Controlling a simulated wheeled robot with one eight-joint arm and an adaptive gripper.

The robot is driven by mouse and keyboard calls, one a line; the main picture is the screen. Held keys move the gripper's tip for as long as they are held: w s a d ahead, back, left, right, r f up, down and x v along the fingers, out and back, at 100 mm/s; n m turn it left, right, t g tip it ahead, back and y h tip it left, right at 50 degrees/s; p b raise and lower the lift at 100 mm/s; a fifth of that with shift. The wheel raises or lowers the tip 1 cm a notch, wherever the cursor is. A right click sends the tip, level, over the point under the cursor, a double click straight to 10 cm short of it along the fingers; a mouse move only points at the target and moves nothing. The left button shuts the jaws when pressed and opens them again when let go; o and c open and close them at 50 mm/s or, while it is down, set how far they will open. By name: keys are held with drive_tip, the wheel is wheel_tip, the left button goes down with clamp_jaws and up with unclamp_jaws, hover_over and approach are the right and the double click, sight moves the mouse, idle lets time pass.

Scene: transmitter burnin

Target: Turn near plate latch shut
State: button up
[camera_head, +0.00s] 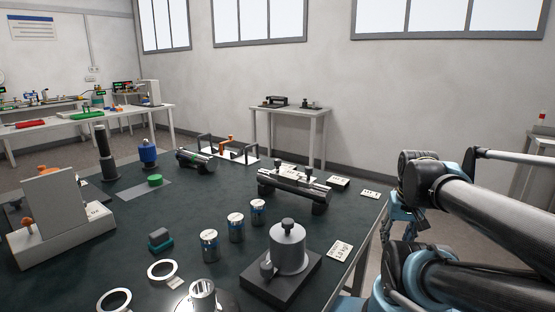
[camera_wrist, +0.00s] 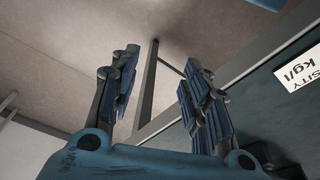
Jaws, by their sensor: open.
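My gripper (camera_wrist: 160,90) shows in the wrist view with its two blue-padded fingers apart and nothing between them. It is over the table's edge and the floor. In the head view my arm stands at the right, off the table, and the fingertips cannot be made out. A white plate (camera_head: 245,158) at the back of the table carries dark upright handles and an orange piece (camera_head: 226,141). A dark cylindrical fixture (camera_head: 294,186) with black knobs on top lies nearer, right of centre. I cannot tell which part is the near plate latch, or how it is turned.
The dark table top (camera_head: 130,235) holds several silver cans (camera_head: 236,228), a grey cylinder on a black block (camera_head: 287,250), white rings (camera_head: 162,271) and a stand (camera_head: 60,230) at left. A density card (camera_head: 340,250) lies near the right edge; it also shows in the wrist view (camera_wrist: 302,70).

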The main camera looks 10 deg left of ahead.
drive_tip(key=w+a+r, duration=0.4)
drive_tip(key=w+r, duration=0.4)
drive_tip(key=r, duration=0.3)
wheel_tip(320, 180, up, 19)
drive_tip(key=m+g, duration=0.2)
hover_over(276, 166)
drive_tip(key=w, duration=0.2)
drive_tip(key=f, duration=1.7)
drive_tip(key=shift+s+d, duration=0.2)
drive_tip(key=shift+r, duration=0.1)
clamp_jaws()
